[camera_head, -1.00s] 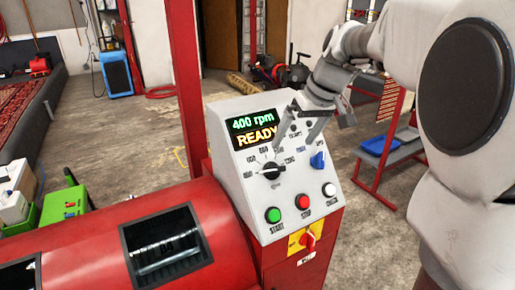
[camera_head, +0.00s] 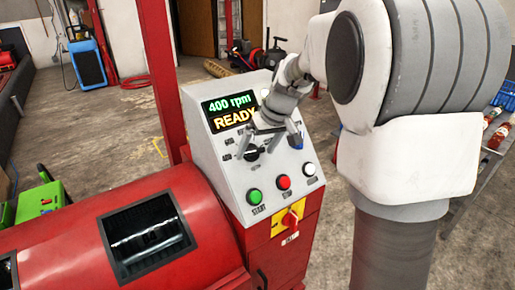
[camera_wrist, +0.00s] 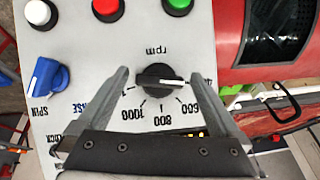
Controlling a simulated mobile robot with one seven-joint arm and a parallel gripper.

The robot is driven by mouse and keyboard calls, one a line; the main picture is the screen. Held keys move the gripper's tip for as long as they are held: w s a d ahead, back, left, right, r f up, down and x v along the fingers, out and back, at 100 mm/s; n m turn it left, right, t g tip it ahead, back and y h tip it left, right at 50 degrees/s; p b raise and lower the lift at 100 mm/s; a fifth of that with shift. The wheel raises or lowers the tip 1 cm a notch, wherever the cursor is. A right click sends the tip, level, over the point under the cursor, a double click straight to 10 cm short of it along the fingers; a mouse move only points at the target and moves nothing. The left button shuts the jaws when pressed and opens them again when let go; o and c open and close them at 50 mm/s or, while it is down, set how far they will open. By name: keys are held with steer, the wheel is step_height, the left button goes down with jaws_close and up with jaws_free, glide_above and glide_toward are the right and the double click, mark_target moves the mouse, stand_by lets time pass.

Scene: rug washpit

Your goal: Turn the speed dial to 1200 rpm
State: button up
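The speed dial (camera_wrist: 161,82) is a black round knob with a white pointer, on a grey sloping control panel (camera_wrist: 90,60). In the upside-down wrist view the pointer aims right, toward the partly hidden low end, past 600; 800 and 1000 follow clockwise. The dial shows partly in the head view (camera_head: 252,154). The display (camera_head: 230,111) reads "400 rpm READY". My gripper (camera_wrist: 167,75) is open, one finger on each side of the dial with gaps between. In the head view my gripper (camera_head: 272,137) is in front of the panel. Finger contact with the panel cannot be told.
A blue SPIN knob (camera_wrist: 46,78) sits beside the dial. White (camera_wrist: 39,13), red (camera_wrist: 107,9) and green (camera_wrist: 177,5) buttons line the panel's lower edge. A red switch on yellow (camera_head: 290,217) is below. The red drum machine (camera_head: 90,235) adjoins at left.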

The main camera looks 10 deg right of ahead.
steer(key=c, duration=1.3)
steer(key=shift+o, duration=0.2)
